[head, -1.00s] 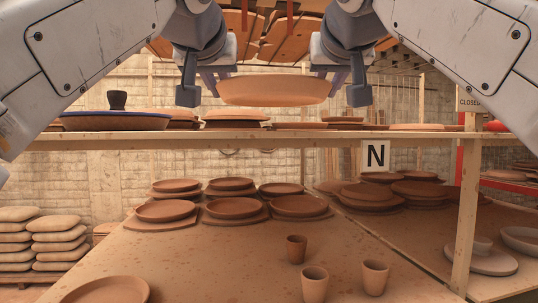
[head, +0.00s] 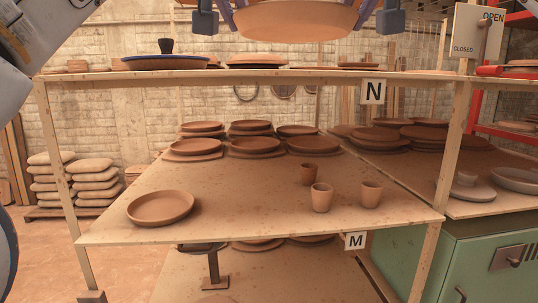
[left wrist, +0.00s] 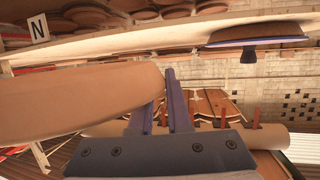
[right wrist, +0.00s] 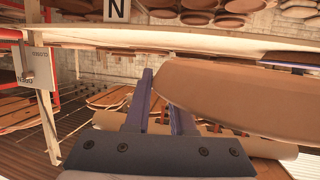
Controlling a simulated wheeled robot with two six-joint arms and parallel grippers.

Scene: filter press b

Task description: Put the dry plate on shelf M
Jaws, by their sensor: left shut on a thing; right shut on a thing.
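The dry plate (head: 297,20), a wide light-brown clay dish, is held level high at the top of the head view. My left gripper (head: 227,14) is shut on its left rim and my right gripper (head: 362,12) on its right rim. The plate also shows in the left wrist view (left wrist: 80,103) and the right wrist view (right wrist: 245,98). Shelf M (head: 255,208) is the middle board, with label M (head: 355,241) at its front edge. The plate appears above the upper board, label N (head: 373,92), in the picture.
Shelf M bears a single plate (head: 160,207) at front left, several stacked plates at the back and three cups (head: 321,197) at right. Bare board lies between the single plate and the cups. Posts (head: 448,160) stand at the front corners. The upper board (head: 270,77) carries a blue-rimmed plate (head: 165,62).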

